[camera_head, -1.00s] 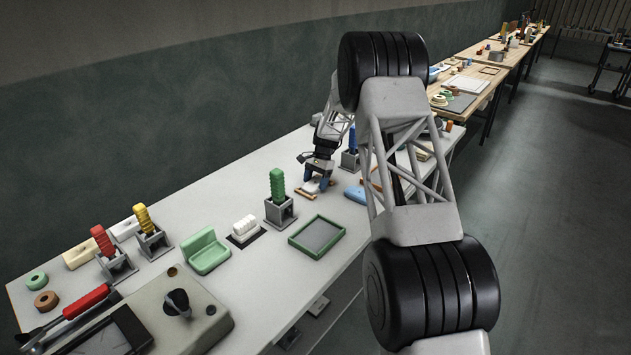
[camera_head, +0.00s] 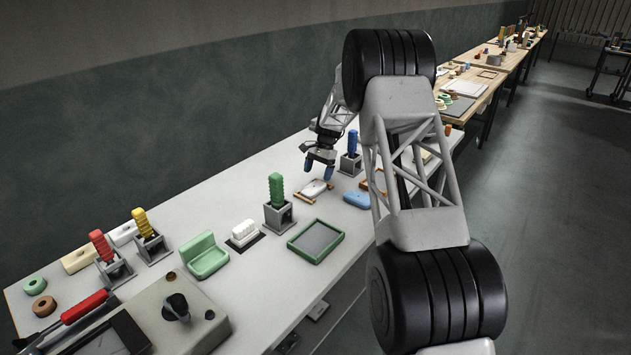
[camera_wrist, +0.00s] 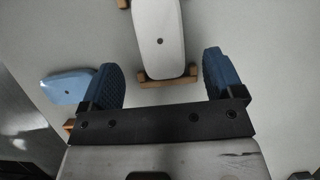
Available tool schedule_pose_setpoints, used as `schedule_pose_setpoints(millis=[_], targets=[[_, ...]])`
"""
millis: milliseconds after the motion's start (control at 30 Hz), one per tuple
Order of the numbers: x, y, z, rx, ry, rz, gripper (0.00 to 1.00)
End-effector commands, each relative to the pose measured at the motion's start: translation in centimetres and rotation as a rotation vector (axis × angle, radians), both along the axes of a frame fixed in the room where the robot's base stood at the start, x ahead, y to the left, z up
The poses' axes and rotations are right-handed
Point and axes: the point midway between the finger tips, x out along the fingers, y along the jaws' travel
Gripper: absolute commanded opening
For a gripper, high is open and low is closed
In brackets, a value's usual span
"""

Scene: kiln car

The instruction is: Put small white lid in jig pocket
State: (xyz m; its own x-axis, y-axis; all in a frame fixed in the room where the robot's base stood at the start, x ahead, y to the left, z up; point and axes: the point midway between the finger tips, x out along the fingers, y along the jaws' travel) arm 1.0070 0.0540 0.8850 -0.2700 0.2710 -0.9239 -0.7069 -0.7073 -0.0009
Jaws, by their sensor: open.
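The small white lid (camera_head: 314,188) lies in the light-wood jig (camera_head: 301,198) on the grey bench. In the wrist view the lid (camera_wrist: 160,40) is a long rounded piece with a small dark hole, its near end at a wooden strip (camera_wrist: 182,82). A wooden piece also shows at its far end. I cannot tell whether it sits fully down. My gripper (camera_head: 320,165) is open and empty above the lid. In the wrist view its blue fingers stand apart, clear of the lid on both sides.
A blue oval piece (camera_head: 357,199) lies to the right of the jig. A green block in a grey holder (camera_head: 278,217) stands nearby, and a green-rimmed tray (camera_head: 293,243) is at the front edge. A blue block in a holder (camera_head: 350,163) stands behind.

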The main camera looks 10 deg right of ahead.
Motion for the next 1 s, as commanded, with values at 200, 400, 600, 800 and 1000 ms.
schedule_pose_setpoints(millis=[200,400,600,800,1000], targets=[[1.0,-1.0,3.2,0.000,-0.001,-0.001,0.87],[1.6,-1.6,5.3,0.000,-0.001,-0.001,0.87],[1.8,-1.8,6.1,0.000,0.002,-0.001,0.87],[1.8,-1.8,6.2,-0.001,0.001,-0.001,0.87],[1.8,-1.8,6.2,0.000,0.000,-0.001,0.87]])
